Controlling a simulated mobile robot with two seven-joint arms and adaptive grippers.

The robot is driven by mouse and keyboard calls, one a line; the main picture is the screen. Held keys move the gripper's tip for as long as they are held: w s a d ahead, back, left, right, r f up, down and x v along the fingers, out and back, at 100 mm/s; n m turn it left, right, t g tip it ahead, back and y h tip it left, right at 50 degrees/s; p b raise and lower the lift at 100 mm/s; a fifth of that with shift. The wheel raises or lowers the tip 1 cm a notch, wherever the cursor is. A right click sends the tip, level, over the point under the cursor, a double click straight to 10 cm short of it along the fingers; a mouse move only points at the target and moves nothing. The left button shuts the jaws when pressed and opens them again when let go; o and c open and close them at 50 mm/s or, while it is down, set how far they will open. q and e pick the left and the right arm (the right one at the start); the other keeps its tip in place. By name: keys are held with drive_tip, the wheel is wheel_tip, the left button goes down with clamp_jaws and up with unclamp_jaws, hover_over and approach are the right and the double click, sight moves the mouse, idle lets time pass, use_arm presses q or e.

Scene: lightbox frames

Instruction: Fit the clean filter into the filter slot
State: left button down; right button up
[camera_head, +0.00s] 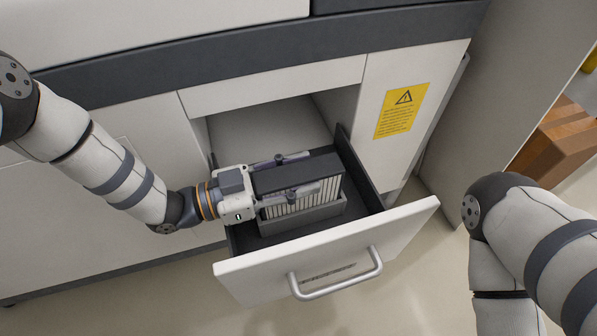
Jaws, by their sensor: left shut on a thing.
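My left gripper (292,174) is shut on a dark-framed filter (308,172) with pale pleats, one finger along each long side. The filter stands upright over a dark grey slot (318,217) inside the pulled-out drawer (340,240). The lower part of the filter is behind the slot's front wall. I cannot tell if it rests on the slot's floor. My right arm (525,235) comes in at the lower right; its gripper is out of view.
The drawer has a white front with a metal handle (338,282) and hangs open from a white cabinet (270,92). A yellow warning label (401,111) is on the panel at right. Brown boxes (560,140) stand at the far right. The floor before the drawer is clear.

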use_arm(q)
drive_tip(key=c, duration=1)
unclamp_jaws()
wheel_tip(320, 180, up, 10)
drive_tip(key=shift+f, duration=0.1)
